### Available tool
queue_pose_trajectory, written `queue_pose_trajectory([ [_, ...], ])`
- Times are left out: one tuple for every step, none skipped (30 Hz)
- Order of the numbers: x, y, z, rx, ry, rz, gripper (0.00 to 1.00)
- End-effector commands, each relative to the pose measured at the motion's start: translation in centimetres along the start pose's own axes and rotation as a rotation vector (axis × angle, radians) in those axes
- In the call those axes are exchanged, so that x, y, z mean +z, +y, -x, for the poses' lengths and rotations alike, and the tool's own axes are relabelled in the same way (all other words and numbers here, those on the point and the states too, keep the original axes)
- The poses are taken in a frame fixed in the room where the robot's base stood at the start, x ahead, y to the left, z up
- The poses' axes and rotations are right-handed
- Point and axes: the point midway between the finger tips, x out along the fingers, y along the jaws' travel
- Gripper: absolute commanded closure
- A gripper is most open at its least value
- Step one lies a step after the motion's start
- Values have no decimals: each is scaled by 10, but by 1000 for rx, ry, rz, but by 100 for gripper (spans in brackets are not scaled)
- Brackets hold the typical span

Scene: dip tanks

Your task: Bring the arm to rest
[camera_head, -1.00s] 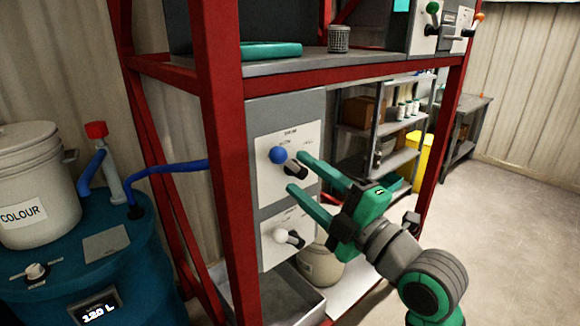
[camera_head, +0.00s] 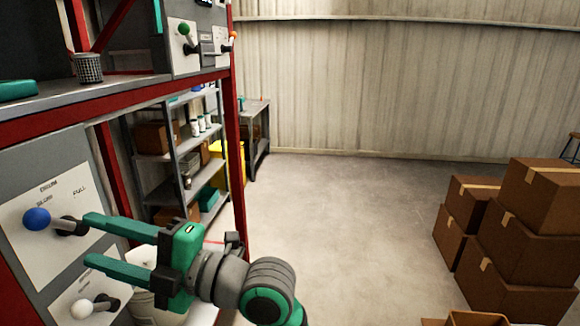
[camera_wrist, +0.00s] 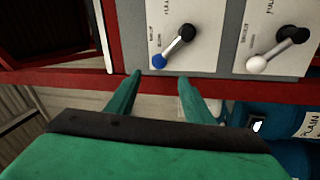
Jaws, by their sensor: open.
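My gripper (camera_head: 88,240) has green fingers, spread apart and empty, in front of the lever panel in the head view. The blue-knobbed lever (camera_head: 38,218) is just left of the upper fingertip; I cannot tell from this view whether they touch. In the wrist view the fingers (camera_wrist: 158,85) point toward the panel, with the blue knob (camera_wrist: 158,62) beyond the gap between them and apart from them. The white-knobbed lever (camera_head: 84,308) is below the fingers in the head view and to the right in the wrist view (camera_wrist: 257,65).
The red rack post (camera_head: 234,150) stands behind my arm. A shelf unit (camera_head: 178,150) and a bench (camera_head: 258,110) are farther back. Stacked cardboard boxes (camera_head: 530,230) stand at the right. The floor (camera_head: 340,220) between is clear. Green- and orange-knobbed levers (camera_head: 184,29) are on the upper panel.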

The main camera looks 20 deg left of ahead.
Motion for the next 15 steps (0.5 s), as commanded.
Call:
queue_pose_trajectory([
  [1, 0, 0, 4, -3, -5, 53],
  [2, -1, 1, 9, -7, -12, 53],
  [6, -2, 3, 21, -16, -26, 53],
  [9, -3, 5, 33, -25, -41, 53],
  [13, -4, 7, 48, -38, -58, 53],
  [20, -6, 11, 75, -57, -90, 53],
  [26, -8, 14, 97, -76, -115, 53],
  [32, -10, 19, 122, -95, -145, 53],
  [42, -14, 25, 158, -124, -186, 53],
  [49, -17, 31, 187, -146, -217, 53],
  [56, -21, 36, 215, -168, -250, 53],
  [65, -26, 44, 253, -199, -292, 53],
  [72, -30, 50, 280, -222, -322, 53],
  [78, -35, 56, 308, -244, -352, 53],
  [87, -42, 65, 345, -273, -391, 53],
])
